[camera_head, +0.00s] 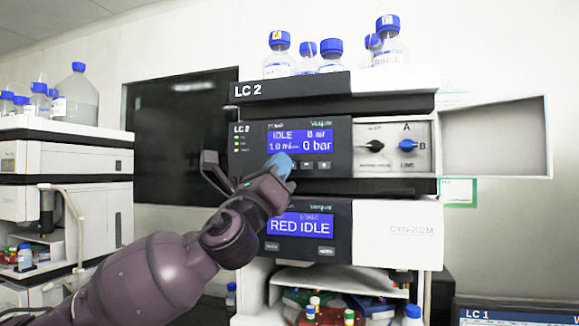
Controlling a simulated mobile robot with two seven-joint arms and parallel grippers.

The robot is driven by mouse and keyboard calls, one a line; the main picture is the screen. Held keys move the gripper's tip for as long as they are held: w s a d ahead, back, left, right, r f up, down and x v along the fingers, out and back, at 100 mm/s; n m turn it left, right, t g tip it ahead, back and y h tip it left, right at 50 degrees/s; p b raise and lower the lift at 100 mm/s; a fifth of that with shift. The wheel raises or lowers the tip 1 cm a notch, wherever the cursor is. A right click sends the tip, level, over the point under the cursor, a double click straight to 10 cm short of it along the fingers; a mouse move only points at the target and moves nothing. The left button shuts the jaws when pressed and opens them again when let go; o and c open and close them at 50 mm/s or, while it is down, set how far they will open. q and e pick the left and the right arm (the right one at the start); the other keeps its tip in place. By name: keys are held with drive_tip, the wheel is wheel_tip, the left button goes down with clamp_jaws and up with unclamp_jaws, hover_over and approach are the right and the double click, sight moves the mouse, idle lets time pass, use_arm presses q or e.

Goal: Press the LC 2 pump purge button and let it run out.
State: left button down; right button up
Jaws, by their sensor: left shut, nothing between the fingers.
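The LC 2 stack has a pump module with a dark front panel (341,150). Its blue display (303,141) reads IDLE, B air, 1.0 ml and 0 bar. A row of small buttons (323,165) runs below the display. My left gripper (282,164) is shut and empty, with its blue tip at the lower left of this display. It hides the left part of the button row, and I cannot tell whether it touches the panel. The purge button's label is not readable. My right gripper is not in view.
Right of the panel are a black knob (374,147) and a blue A/B line knob (408,146). The module below has a display (300,226) reading RED IDLE. Solvent bottles (332,55) stand on top. Another instrument stack (60,180) stands at left, and an LC 1 screen (515,316) at lower right.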

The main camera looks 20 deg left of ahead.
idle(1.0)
use_arm(q)
drive_tip(key=shift+w, duration=0.15)
drive_tip(key=shift+w, duration=0.3)
